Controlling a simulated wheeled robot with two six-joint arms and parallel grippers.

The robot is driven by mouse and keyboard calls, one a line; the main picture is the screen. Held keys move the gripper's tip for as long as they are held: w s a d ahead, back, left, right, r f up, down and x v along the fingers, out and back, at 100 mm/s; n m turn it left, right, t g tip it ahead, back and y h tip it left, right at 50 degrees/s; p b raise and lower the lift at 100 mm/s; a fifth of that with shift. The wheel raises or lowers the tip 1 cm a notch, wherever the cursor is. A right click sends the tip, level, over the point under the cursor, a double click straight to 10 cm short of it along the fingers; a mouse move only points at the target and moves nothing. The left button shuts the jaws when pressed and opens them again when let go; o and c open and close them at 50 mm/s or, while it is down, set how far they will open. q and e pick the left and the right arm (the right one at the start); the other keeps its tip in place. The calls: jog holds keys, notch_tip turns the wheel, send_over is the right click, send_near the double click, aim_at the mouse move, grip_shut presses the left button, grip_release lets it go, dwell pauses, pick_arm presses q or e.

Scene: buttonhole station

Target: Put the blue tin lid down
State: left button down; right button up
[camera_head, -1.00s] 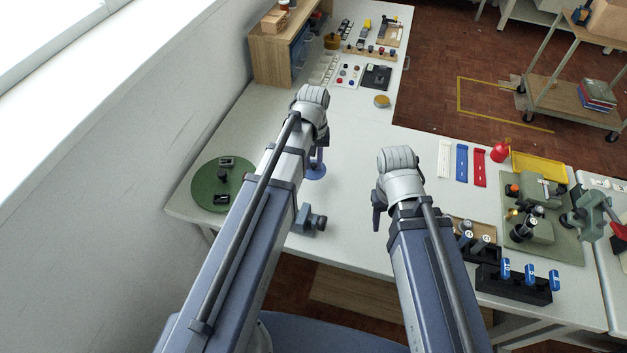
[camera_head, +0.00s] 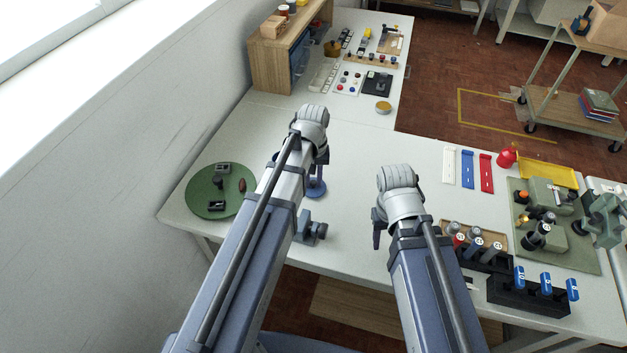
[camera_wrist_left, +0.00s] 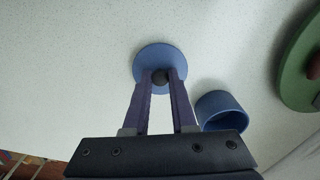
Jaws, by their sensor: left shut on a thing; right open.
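The blue tin lid (camera_wrist_left: 150,62) is a round disc with a dark knob in the middle. My left gripper (camera_wrist_left: 160,78) is shut on that knob, with the lid flat below the fingertips, at or just above the white table; I cannot tell if it touches. In the head view the lid (camera_head: 317,189) shows beside my left arm, under the left gripper (camera_head: 319,172). An open blue tin (camera_wrist_left: 221,108) stands right of the fingers in the left wrist view. My right gripper (camera_head: 378,234) is open and empty above the table, its fingers partly hidden.
A green round mat (camera_head: 208,203) with small dark parts lies on the left. Black racks (camera_head: 528,297) with blue-capped pieces and a green machine (camera_head: 545,222) stand on the right. A wooden shelf (camera_head: 272,70) stands at the back. The middle of the white table (camera_head: 365,150) is clear.

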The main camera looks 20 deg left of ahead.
aim_at(313, 182)
pick_arm(q)
jog(key=shift+f, duration=0.2)
pick_arm(e)
jog(key=shift+f, duration=0.2)
pick_arm(q)
jog(key=c, duration=0.7)
grip_release()
jog(key=shift+c, duration=0.2)
jog(key=shift+r, duration=0.15)
pick_arm(e)
jog(key=shift+r, duration=0.2)
pick_arm(q)
notch_tip(313, 182, up, 12)
jog(key=p, duration=1.2)
jog(key=s+d+m+y, duration=0.1)
jog(key=s+d+m, duration=0.6)
jog(key=s+d, duration=0.3)
jog(key=s, duration=0.4)
jog(key=shift+s+d, duration=0.2)
jog(key=shift+d, duration=0.05)
pick_arm(e)
notch_tip(313, 182, up, 12)
pick_arm(q)
jog(key=shift+r, duration=0.1)
